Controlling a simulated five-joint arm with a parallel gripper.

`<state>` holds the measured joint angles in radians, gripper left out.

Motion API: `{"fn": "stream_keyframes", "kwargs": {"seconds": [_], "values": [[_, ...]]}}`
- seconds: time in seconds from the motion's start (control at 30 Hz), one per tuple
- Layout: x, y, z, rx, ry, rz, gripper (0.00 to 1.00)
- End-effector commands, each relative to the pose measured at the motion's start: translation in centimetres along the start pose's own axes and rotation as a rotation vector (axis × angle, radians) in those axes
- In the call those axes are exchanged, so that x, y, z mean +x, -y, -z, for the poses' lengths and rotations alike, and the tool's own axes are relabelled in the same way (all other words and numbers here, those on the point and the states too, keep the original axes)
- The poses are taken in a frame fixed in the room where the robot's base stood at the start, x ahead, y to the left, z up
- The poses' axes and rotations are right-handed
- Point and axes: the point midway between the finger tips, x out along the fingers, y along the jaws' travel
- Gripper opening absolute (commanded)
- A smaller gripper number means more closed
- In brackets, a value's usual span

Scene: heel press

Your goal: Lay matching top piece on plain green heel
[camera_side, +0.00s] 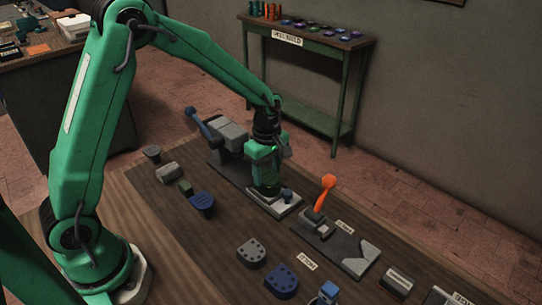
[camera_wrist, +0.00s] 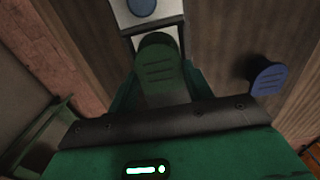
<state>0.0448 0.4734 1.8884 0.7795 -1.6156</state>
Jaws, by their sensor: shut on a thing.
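My gripper (camera_wrist: 160,85) is shut on a dark green piece (camera_wrist: 158,62) with a rounded end and several grooves across its face. In the side view my gripper (camera_side: 266,188) is low over the white plate (camera_side: 287,210) in front of the grey press, and the held piece is mostly hidden there. I cannot tell whether it touches anything below. A plain green heel cannot be made out for sure; a small dark green block (camera_side: 186,187) lies to the left, beside a blue grooved piece (camera_side: 203,202). The blue piece also shows in the wrist view (camera_wrist: 268,78).
A blue knob (camera_side: 287,196) stands on the white plate beside my gripper. The grey press (camera_side: 231,135) with its blue lever (camera_side: 200,123) is behind. An orange lever (camera_side: 327,187) rises to the right. Grey (camera_side: 251,251) and dark blue (camera_side: 282,281) holed pieces lie in front.

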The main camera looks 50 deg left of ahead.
Motion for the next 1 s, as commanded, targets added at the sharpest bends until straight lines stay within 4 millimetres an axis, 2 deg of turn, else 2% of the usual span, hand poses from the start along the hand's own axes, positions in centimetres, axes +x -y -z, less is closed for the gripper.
{"fn": "stream_keyframes", "kwargs": {"seconds": [0.47,0.5,0.6,1.0], "values": [[0.52,0.03,0.00,0.000,0.000,0.001,0.29],[0.52,0.02,0.00,0.000,0.000,0.001,0.54],[0.52,0.02,0.00,0.000,0.000,0.001,0.74],[0.27,-0.01,0.00,0.000,0.000,0.000,0.76]]}}
